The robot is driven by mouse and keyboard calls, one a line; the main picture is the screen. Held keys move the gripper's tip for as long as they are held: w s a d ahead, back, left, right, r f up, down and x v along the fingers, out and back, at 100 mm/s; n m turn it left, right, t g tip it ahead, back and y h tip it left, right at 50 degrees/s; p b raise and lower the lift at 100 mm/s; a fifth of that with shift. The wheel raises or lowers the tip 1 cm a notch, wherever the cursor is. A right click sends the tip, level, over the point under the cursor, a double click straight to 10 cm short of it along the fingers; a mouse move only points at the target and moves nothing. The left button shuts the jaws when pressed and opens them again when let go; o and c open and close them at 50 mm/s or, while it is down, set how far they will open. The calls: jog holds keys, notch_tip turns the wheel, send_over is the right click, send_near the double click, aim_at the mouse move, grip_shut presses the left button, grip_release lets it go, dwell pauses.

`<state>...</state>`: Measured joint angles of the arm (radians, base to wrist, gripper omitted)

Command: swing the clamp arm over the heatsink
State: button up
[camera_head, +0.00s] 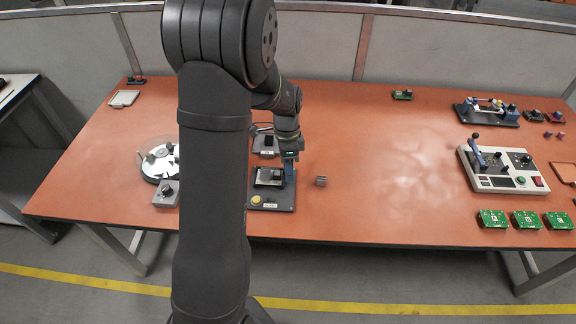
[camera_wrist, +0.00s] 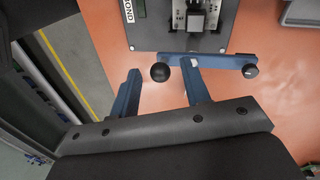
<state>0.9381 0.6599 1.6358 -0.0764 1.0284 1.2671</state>
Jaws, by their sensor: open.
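The clamp arm (camera_wrist: 222,62) is a blue bar with a black ball knob (camera_wrist: 160,72) at its left end and a silver-topped post at its right end in the wrist view. It lies along the edge of the dark fixture plate (camera_wrist: 150,38), beside the heatsink and not over it. The heatsink (camera_wrist: 203,17) is a dark block on a metal seat, partly cut off by the frame's top. My gripper (camera_wrist: 162,70) is open, its blue fingers either side of the knob. In the head view my gripper (camera_head: 289,172) is at the fixture's right side (camera_head: 282,202).
A small grey block (camera_head: 321,181) sits right of the fixture. A round white turntable (camera_head: 150,172) and grey box (camera_head: 166,194) stand left, partly behind my arm. A control box (camera_head: 500,181) and green boards (camera_head: 525,219) are far right. The table's middle right is clear.

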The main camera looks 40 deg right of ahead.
grip_shut()
jog(key=n, duration=0.3)
jog(key=d+n, duration=0.1)
jog(key=shift+s+h, duration=0.35)
jog(key=shift+h, duration=0.05)
jog(key=shift+w+d+r+n+t+h, duration=0.1)
jog(key=shift+d+n+h, duration=0.4)
jog(key=shift+n, duration=1.85)
jog(key=shift+w+d+f+n+t+h, duration=0.2)
jog(key=shift+d+n, duration=0.5)
jog(key=shift+n, duration=1.6)
jog(key=shift+s+d+r+n+h, duration=0.15)
jog(key=shift+d+n+h, duration=0.35)
jog(key=shift+n, duration=1.85)
jog(key=shift+d, duration=0.15)
